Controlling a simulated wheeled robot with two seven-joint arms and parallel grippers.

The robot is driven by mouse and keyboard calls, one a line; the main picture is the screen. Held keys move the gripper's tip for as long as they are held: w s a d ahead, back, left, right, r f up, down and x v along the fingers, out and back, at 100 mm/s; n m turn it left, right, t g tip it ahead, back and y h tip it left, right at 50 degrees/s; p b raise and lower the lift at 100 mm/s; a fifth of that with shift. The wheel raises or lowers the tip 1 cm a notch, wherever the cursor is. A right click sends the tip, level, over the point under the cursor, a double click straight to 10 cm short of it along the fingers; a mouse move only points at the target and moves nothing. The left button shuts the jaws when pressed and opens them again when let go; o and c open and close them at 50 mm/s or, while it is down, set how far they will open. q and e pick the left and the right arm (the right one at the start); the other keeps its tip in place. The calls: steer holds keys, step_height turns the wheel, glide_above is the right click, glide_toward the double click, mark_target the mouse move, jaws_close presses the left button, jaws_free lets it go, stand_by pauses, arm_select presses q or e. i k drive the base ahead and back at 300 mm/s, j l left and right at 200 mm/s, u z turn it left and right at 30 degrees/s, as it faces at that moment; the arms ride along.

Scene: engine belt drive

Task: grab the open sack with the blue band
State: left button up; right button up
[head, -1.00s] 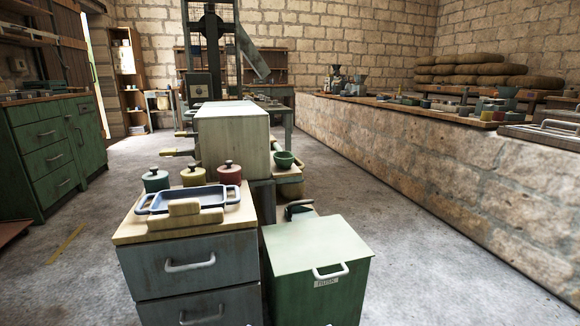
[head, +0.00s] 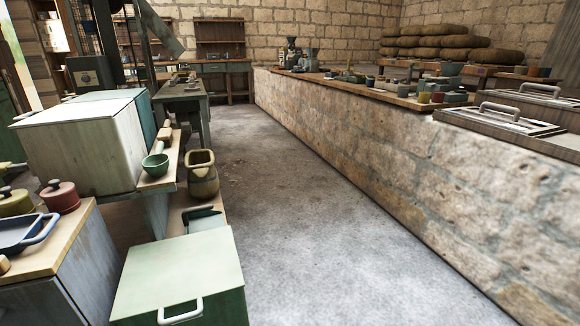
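I cannot make out an open sack with a blue band in the head view. A small tan open-topped thing (head: 203,186), perhaps a sack or pot, stands on a low shelf beside the pale cabinet; no blue band shows on it. Closed brown sacks (head: 440,54) lie stacked beyond the stone counter at the back right; I see no blue band there. Neither of my grippers is in view.
A green bin with a pale lid (head: 183,272) stands close in front. A drawer unit (head: 83,262) and a pale cabinet (head: 80,145) fill the left. A long stone counter (head: 400,145) runs along the right. The floor (head: 290,200) between them is clear.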

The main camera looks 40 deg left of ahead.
mark_target(203, 183)
steer(key=i+l, duration=0.15)
steer(key=i, duration=0.25)
steer(key=i+l, duration=0.15)
steer(key=i, duration=0.25)
steer(key=i+l, duration=0.15)
steer(key=i, duration=0.25)
steer(key=i+j+u, duration=0.2)
steer(key=u, duration=0.25)
steer(key=i+j+u, duration=0.1)
steer(key=i+u, duration=0.75)
steer(key=i+l+u, duration=0.1)
steer(key=u, duration=0.35)
steer(key=i, duration=0.1)
